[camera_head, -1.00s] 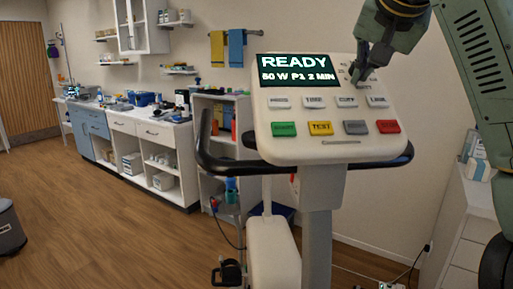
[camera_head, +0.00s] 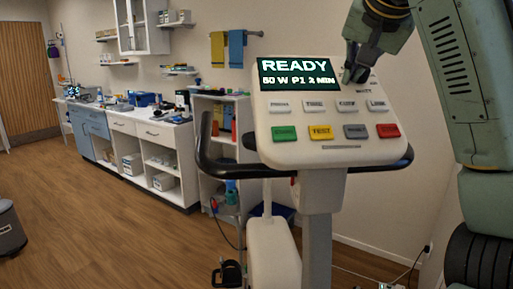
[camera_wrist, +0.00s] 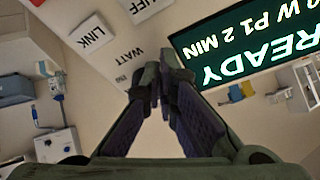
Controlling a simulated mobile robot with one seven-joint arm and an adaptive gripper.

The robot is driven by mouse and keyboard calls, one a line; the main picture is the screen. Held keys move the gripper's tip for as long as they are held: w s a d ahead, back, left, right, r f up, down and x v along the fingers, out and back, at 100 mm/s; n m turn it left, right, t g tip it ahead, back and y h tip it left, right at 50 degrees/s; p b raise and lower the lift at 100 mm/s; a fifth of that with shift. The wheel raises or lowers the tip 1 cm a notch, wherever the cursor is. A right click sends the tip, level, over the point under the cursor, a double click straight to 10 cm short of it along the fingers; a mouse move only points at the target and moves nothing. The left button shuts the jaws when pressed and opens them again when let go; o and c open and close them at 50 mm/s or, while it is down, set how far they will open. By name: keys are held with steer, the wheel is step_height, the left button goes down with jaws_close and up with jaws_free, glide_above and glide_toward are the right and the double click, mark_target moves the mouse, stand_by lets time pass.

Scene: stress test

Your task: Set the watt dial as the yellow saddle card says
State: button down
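The console (camera_head: 300,148) of the exercise bike stands upright in front of me. Its screen (camera_head: 296,72) reads "READY" and "50 W P1 2 MIN"; it also shows upside down in the wrist view (camera_wrist: 245,50). My gripper (camera_head: 354,76) points down at the console's upper right, just above the WATT label (camera_head: 364,91). In the wrist view, my gripper's fingertips (camera_wrist: 157,82) are close together beside the WATT label (camera_wrist: 131,57). The watt dial is hidden by the fingers, so I cannot tell whether they grip it. I see no yellow saddle card.
Grey keys and a row of green (camera_head: 284,133), yellow (camera_head: 321,133), grey and red (camera_head: 388,131) buttons lie below the screen. A black handlebar (camera_head: 225,168) wraps the console.

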steer(key=shift+f, duration=0.1)
steer(key=shift+s+a+f+b, duration=0.1)
steer(key=shift+s+a+b, duration=0.1)
steer(key=shift+b, duration=0.1)
steer(key=s+r, duration=0.3)
steer(key=r, duration=0.1)
steer(key=shift+s+d+r+p, duration=0.15)
steer(key=shift+s+r+p, duration=0.15)
steer(key=shift+r, duration=0.1)
steer(key=d+n+y, duration=0.2)
steer(key=d+n, duration=0.3)
steer(key=n, duration=0.1)
steer(key=shift+n, duration=0.3)
steer(key=shift+w+a+f+b, duration=0.15)
steer(key=shift+w+f, duration=0.4)
steer(key=shift+f, duration=0.35)
steer(key=shift+w+a+f+b, duration=0.1)
steer(key=shift+w+f+b, duration=0.1)
steer(key=shift+w+f, duration=0.55)
steer(key=shift+w+a+f+b, duration=0.15)
steer(key=shift+w+f, duration=0.25)
steer(key=shift+f, duration=0.6)
steer(key=shift+d, duration=0.1)
